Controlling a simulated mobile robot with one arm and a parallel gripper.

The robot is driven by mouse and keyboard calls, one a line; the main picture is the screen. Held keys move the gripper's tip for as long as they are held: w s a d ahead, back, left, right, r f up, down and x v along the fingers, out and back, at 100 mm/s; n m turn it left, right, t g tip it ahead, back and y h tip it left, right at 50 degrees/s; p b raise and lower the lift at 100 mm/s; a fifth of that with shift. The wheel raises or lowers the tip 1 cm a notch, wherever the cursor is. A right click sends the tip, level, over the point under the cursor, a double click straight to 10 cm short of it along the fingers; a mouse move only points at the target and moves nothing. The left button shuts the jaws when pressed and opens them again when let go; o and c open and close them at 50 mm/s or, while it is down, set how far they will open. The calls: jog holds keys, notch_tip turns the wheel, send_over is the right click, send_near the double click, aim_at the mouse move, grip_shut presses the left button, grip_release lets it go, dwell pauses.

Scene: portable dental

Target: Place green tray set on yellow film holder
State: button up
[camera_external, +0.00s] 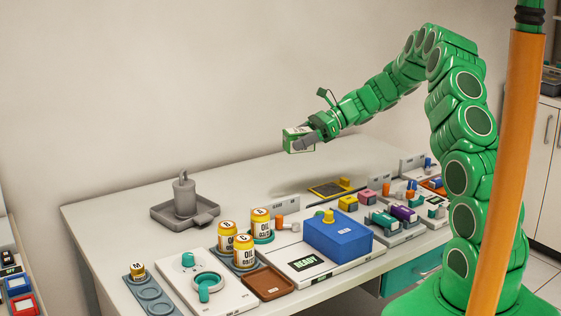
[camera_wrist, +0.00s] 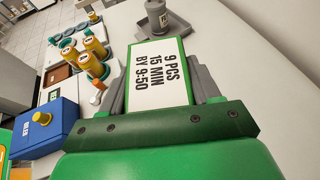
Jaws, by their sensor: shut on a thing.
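My gripper (camera_external: 312,140) is shut on the green tray set (camera_external: 296,139), a small box with green edges. It is held in the air above the back of the worktop. In the wrist view the tray set's white label (camera_wrist: 159,74) reads "9 PCS 15 MIN BY 9:50", with grey fingers on both sides of it. A flat dark plate with yellow edges and a yellow block, which looks like the yellow film holder (camera_external: 331,188), lies on the worktop below and right of my gripper. The holder is not seen in the wrist view.
A blue box with a yellow knob (camera_external: 338,237) stands near the front edge. Several oil jars (camera_external: 245,245) stand to its left. A grey tray with a grey canister (camera_external: 185,207) is at the back left. Several small coloured blocks crowd the right. The back middle of the worktop is clear.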

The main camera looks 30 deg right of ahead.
aim_at(299, 130)
notch_tip(299, 130, up, 9)
jog(key=shift+r, duration=0.1)
jog(key=w+d+m+t+h, duration=0.3)
jog(key=w+m+t+h, duration=0.2)
jog(key=w+m+h, duration=0.1)
jog(key=w+d+m+t+h, duration=0.2)
jog(key=w+m+t+h, duration=0.2)
jog(key=w+m+h, duration=0.3)
jog(key=shift+w+d+m+t, duration=0.4)
jog(key=shift+w+m, duration=0.5)
jog(key=shift+w, duration=0.05)
dwell(0.4)
jog(key=shift+s+d+f+m+g+h, duration=0.1)
jog(key=shift+s+d+m+h, duration=0.15)
jog(key=shift+m+h, duration=0.35)
jog(key=shift+s+d+f+m+g+h, duration=0.15)
jog(key=shift+d+m+h, duration=0.25)
jog(key=shift+h, duration=0.25)
jog(key=shift+s+d+f+m+g+h, duration=0.1)
jog(key=shift+s+d+m+h, duration=0.15)
jog(key=shift+m+h, duration=0.35)
